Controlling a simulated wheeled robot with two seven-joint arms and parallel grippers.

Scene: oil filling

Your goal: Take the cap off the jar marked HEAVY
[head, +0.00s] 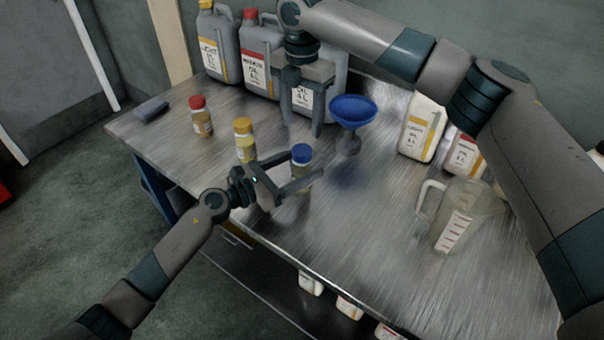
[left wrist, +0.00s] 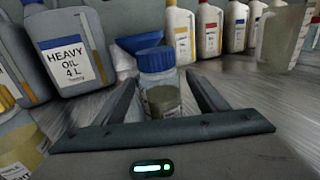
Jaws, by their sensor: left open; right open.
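A small clear jar (head: 302,172) with a blue cap (head: 301,153) stands upright on the metal table; its label is not readable. My left gripper (head: 304,168) is open low at the jar, with its fingers on either side. In the left wrist view the jar (left wrist: 162,84) stands between the open fingers; contact cannot be told. My right gripper (head: 303,128) is open and empty, pointing down behind the blue-capped jar, in front of a grey can. A yellow-capped jar (head: 245,145) and a red-capped jar (head: 201,122) stand to the left.
A blue funnel (head: 352,112) stands behind and right of the blue-capped jar. A grey can marked HEAVY OIL (left wrist: 70,50) stands behind with other cans. A measuring jug (head: 462,220) and white bottles (head: 422,130) stand right. The front-centre table is clear.

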